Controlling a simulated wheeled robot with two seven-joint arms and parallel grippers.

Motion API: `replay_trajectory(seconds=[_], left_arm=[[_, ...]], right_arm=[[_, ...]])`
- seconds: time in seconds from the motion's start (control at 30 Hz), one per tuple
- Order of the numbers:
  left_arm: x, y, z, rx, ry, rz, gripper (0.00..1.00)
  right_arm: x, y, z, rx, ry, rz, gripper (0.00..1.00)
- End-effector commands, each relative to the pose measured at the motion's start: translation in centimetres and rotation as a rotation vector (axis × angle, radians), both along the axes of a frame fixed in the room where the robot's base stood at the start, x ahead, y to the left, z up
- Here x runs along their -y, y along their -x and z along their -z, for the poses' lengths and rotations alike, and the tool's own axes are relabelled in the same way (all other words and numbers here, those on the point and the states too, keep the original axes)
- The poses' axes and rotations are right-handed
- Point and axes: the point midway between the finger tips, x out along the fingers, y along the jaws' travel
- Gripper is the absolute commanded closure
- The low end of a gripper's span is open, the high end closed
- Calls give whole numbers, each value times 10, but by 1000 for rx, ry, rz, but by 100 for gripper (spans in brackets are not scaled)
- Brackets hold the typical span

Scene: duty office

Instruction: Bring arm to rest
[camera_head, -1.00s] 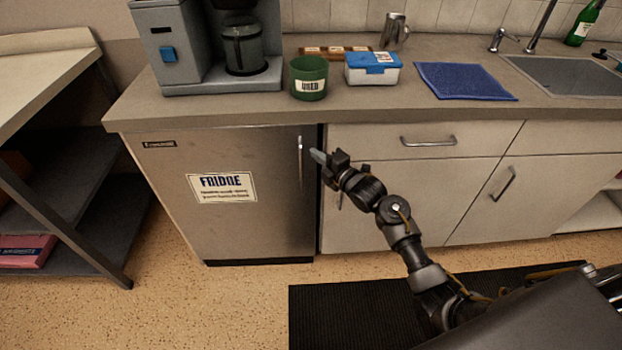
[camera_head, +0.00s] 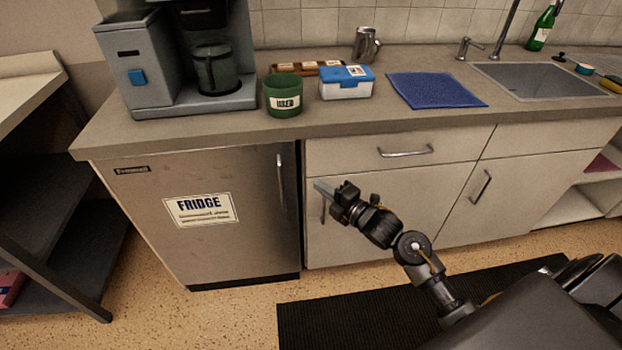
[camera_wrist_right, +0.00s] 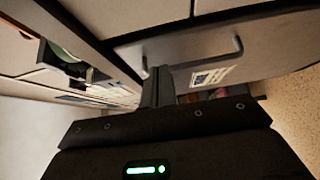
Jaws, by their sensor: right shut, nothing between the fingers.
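My right arm reaches in from the lower right of the head view. Its gripper (camera_head: 322,187) is shut and empty, in front of the cabinet beside the fridge handle. The fridge (camera_head: 215,245) has a closed door with a printed label, and its upright handle (camera_head: 281,182) stands left of the gripper, apart from it in the picture. In the right wrist view the gripper (camera_wrist_right: 158,88) points toward a door with a bar handle (camera_wrist_right: 237,46). My left gripper is not in view.
The counter (camera_head: 230,125) holds a coffee machine (camera_head: 135,75), a green tub (camera_head: 283,97), a blue-lidded box (camera_head: 347,84), a blue cloth (camera_head: 436,90) and a sink (camera_head: 545,82). A dark shelf (camera_head: 60,275) stands left. A black mat (camera_head: 350,315) lies on the floor.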

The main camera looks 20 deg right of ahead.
Motion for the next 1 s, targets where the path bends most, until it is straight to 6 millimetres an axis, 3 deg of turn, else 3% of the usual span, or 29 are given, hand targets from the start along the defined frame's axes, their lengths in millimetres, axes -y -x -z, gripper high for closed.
replay_trajectory(seconds=[0.13,0.47,0.63,0.67,0.77,0.83,1.0], left_arm=[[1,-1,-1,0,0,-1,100],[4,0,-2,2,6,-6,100],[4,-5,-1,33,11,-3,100],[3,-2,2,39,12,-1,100],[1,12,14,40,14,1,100],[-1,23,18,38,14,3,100],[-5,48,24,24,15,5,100]], right_arm=[[2,10,1,-1,-1,-4,100],[1,11,1,-3,-6,-6,100],[7,8,8,-79,-161,20,100],[14,6,21,-126,-221,45,100],[36,2,85,-309,-420,152,100],[47,11,135,-440,-548,241,100],[62,61,249,-712,-781,476,100]])
